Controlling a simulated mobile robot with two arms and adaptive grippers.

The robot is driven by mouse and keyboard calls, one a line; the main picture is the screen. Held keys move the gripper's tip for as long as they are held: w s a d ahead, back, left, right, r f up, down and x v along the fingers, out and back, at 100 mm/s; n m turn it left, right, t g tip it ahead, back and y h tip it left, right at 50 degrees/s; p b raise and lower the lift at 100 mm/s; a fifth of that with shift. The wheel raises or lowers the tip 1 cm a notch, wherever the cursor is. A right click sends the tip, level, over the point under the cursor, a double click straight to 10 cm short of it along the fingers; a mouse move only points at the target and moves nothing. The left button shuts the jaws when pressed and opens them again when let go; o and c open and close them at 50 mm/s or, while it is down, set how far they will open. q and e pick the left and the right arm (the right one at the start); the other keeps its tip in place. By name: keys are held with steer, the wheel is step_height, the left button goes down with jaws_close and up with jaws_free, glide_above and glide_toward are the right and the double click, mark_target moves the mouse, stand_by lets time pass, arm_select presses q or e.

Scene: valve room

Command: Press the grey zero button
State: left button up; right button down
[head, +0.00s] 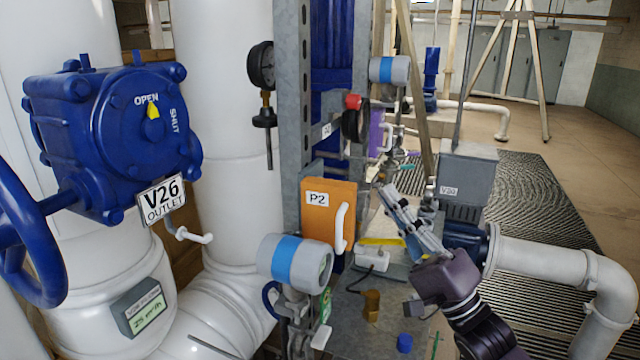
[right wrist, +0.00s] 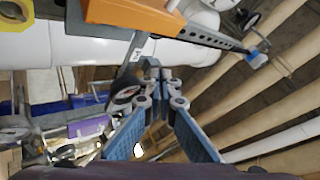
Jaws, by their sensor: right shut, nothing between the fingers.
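I cannot make out a grey zero button in either view. My right gripper (head: 389,192) is shut and empty, raised right of the orange P2 box (head: 328,208) and pointing up and away. In the right wrist view its fingers (right wrist: 151,66) meet at the tips, with the orange box (right wrist: 135,14) beyond them. A blue-banded grey instrument (head: 294,262) stands in front of the orange box; a similar one (head: 388,70) is farther back. A small display box (head: 143,306) with a green screen sits on the white pipe at lower left. My left gripper is out of view.
A blue valve gearbox (head: 115,140) with a V26 OUTLET tag and handwheel fills the left. A black gauge (head: 262,66) is beside the steel post. A bench (head: 355,335) holds a brass block and a blue cap (head: 404,342). A white pipe (head: 545,262) bends at right.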

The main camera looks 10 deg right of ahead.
stand_by(0.3)
steer(key=w+a, duration=0.5)
steer(key=a, duration=0.2)
steer(key=shift+a, duration=0.2)
stand_by(1.5)
steer(key=shift+w+a, duration=0.2)
steer(key=shift+a, duration=0.1)
steer(key=shift+w+a, duration=0.3)
steer(key=shift+a, duration=0.15)
stand_by(1.5)
steer(key=shift+f, duration=0.15)
steer(key=shift+s+d+p, duration=0.25)
steer(key=shift+s+p, duration=0.1)
steer(key=shift+p, duration=0.05)
steer(key=shift+s+d, duration=0.1)
steer(key=shift+s, duration=0.05)
